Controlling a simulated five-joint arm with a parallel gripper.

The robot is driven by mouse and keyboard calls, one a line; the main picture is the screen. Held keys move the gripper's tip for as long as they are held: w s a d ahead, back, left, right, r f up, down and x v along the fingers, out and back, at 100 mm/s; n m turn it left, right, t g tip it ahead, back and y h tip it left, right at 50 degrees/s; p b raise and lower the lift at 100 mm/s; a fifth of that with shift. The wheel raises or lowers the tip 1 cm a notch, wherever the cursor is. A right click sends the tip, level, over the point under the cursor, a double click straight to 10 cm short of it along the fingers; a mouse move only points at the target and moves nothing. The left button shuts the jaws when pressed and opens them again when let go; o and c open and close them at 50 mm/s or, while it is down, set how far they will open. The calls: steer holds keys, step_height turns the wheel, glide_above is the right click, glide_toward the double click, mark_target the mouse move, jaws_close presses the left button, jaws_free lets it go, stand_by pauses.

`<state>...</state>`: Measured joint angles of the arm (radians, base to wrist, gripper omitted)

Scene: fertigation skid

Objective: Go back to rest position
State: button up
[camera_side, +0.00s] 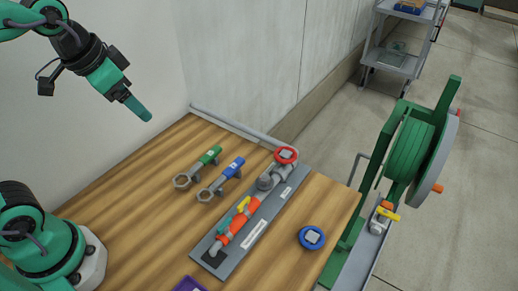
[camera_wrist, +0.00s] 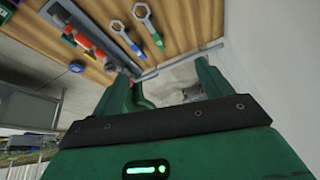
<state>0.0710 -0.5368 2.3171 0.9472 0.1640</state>
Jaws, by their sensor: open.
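My gripper (camera_side: 138,108) is raised high above the back left of the wooden bench in the side view, pointing down and to the right. It touches nothing there. In the wrist view the two green fingers of my gripper (camera_wrist: 165,88) stand well apart with nothing held between them. The wooden bench (camera_side: 135,165) lies below. On it are a green-handled wrench (camera_side: 198,167) and a blue-handled wrench (camera_side: 221,179), side by side; the wrist view shows both beyond the fingers.
A grey plate (camera_side: 222,258) carries pipework with a red handwheel (camera_side: 286,155), an orange section and a yellow handle. A blue handwheel (camera_side: 312,238) lies near the right edge. A purple item (camera_side: 188,285) is partly cut off. A green hose reel (camera_side: 410,150) stands beyond the bench.

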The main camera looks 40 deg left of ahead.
steer(key=shift+s+a+f+n+t, duration=0.15)
steer(key=shift+s+a+f+n, duration=0.25)
steer(key=shift+s, duration=0.35)
steer(key=shift+s+a+f+n+t, duration=0.1)
steer(key=shift+s+a+f+n, duration=0.25)
steer(key=shift+s, duration=0.45)
steer(key=shift+s+a+f+n+t, duration=0.2)
steer(key=shift+s+f+n, duration=0.15)
steer(key=shift+s+n, duration=0.3)
